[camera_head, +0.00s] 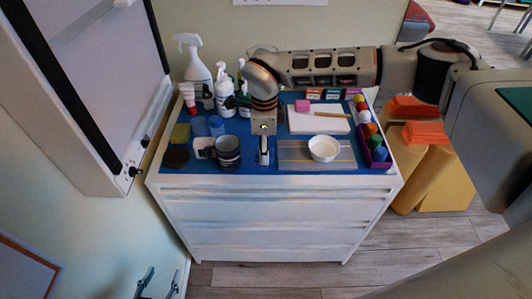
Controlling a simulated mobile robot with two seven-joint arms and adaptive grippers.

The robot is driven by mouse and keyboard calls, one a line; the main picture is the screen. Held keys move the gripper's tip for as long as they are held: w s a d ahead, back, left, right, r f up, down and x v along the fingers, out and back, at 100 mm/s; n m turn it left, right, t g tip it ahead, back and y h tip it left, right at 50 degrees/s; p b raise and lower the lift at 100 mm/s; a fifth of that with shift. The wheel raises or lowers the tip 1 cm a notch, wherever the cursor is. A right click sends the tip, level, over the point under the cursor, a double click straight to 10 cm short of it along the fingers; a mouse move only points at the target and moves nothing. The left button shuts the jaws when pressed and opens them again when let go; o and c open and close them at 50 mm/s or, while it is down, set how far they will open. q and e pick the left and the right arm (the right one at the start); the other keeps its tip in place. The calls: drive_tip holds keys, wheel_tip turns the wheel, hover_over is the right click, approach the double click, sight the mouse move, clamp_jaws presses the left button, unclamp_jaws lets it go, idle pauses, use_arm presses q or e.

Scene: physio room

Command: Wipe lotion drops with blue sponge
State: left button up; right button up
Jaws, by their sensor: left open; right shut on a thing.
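My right gripper (263,156) points down over the front middle of the blue mat (250,169) on the white cabinet. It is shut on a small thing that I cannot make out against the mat. I cannot pick out a blue sponge for certain, and no lotion drops are clear at this size. White pump bottles (225,98) stand behind, left of my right wrist. My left gripper (160,284) is open and empty, low at the bottom left, in front of the cabinet and well away from the mat.
A dark mug (228,152) stands just left of my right gripper. A white bowl (323,148) sits on a grey board (290,157) to its right. A spray bottle (197,72), a yellow sponge-like block (180,134) and a purple tray (383,164) of coloured balls crowd the edges.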

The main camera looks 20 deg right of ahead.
wheel_tip(320, 180, up, 2)
drive_tip(key=shift+r+p, duration=0.25)
drive_tip(key=shift+p, duration=0.4)
drive_tip(key=shift+r, duration=0.25)
use_arm(q)
drive_tip(key=shift+s+d+r, duration=0.3)
drive_tip(key=shift+s+r, duration=0.2)
drive_tip(key=shift+s, duration=0.05)
use_arm(e)
drive_tip(key=shift+a, duration=0.15)
